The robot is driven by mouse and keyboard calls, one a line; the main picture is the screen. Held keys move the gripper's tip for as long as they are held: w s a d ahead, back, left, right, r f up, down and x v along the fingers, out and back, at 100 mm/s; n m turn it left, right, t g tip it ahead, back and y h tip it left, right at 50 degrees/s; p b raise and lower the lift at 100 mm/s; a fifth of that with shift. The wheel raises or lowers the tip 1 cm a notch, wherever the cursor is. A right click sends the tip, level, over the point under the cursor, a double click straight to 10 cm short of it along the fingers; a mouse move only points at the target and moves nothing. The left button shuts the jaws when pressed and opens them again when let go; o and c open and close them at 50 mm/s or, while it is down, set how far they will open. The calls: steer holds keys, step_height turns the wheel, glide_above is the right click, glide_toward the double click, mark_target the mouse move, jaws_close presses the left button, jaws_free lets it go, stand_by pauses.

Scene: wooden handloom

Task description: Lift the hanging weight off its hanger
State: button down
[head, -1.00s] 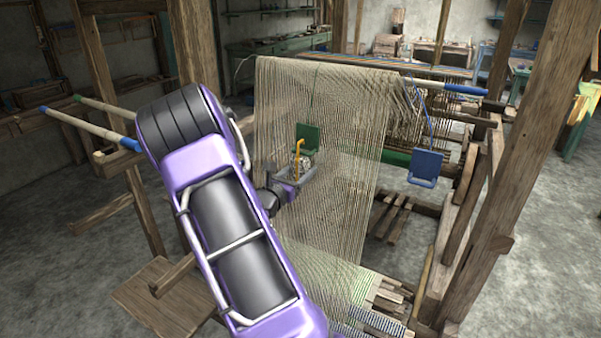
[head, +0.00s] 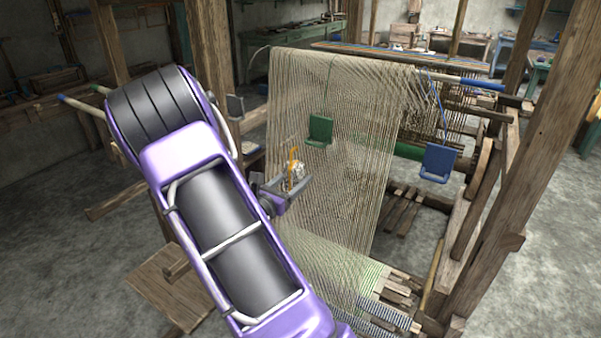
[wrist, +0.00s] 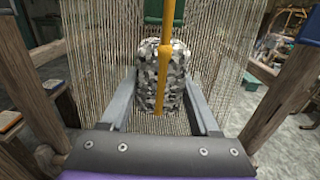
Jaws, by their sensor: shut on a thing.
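A camouflage-patterned weight (head: 298,172) with a yellow hook (head: 293,158) is in my gripper (head: 286,187), in front of the pale thread curtain in the head view. In the wrist view the weight (wrist: 148,72) stands upright between the two grey fingers of my gripper (wrist: 161,108), which are shut on its sides. The yellow hook (wrist: 165,52) runs down the near face of the weight and out past the top of the picture. Its top end is not seen in the wrist view, and I cannot tell whether it touches a hanger.
The hanging threads (head: 345,110) are close behind the weight. A green plate (head: 320,130), a blue plate (head: 437,162) and a grey plate (head: 236,107) hang around the loom. Wooden posts (head: 530,150) stand at right. Open floor (head: 60,260) lies at left.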

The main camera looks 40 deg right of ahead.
steer(key=shift+v, duration=2.4)
